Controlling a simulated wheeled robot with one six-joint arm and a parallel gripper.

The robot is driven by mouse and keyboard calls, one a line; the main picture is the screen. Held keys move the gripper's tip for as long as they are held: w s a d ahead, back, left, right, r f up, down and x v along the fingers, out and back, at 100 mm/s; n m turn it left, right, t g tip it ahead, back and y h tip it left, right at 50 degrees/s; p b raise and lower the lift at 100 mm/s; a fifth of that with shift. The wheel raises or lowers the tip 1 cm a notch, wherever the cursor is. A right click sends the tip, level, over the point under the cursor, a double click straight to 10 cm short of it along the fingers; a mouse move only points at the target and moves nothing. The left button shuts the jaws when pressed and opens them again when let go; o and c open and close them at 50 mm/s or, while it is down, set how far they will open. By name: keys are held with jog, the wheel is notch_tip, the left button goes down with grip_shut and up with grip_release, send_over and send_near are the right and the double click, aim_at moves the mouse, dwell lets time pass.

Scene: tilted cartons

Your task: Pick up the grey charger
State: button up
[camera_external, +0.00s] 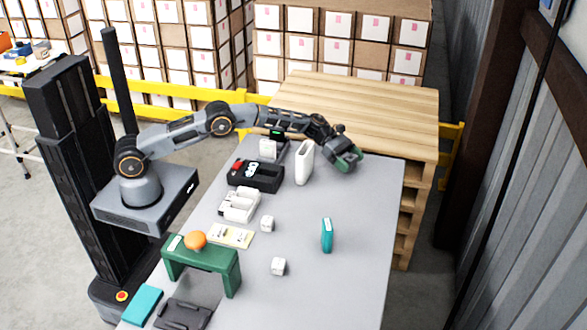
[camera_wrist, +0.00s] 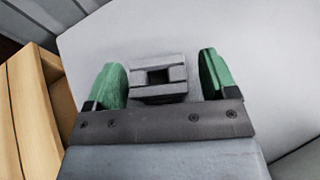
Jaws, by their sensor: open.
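A small grey block with a dark square opening, which looks like the grey charger (camera_wrist: 146,92), shows in the wrist view between the two green fingers of my gripper (camera_wrist: 160,66). The fingers stand apart, with a gap on each side of the block. I cannot tell how far it is below the fingertips. In the external view my gripper (camera_external: 346,160) is over the far right part of the grey table (camera_external: 350,285). The charger cannot be made out there and may be hidden by the gripper.
A white upright holder (camera_external: 304,163) stands just left of my gripper. A black case (camera_external: 262,182), a teal box (camera_external: 327,235), white cubes (camera_external: 278,267) and a green stand (camera_external: 215,261) are on the table. A wooden pallet stack (camera_external: 360,100) is behind.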

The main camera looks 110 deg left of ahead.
jog(key=shift+c, duration=0.2)
jog(key=c, duration=1)
jog(key=shift+o, duration=0.2)
jog(key=shift+r, duration=0.1)
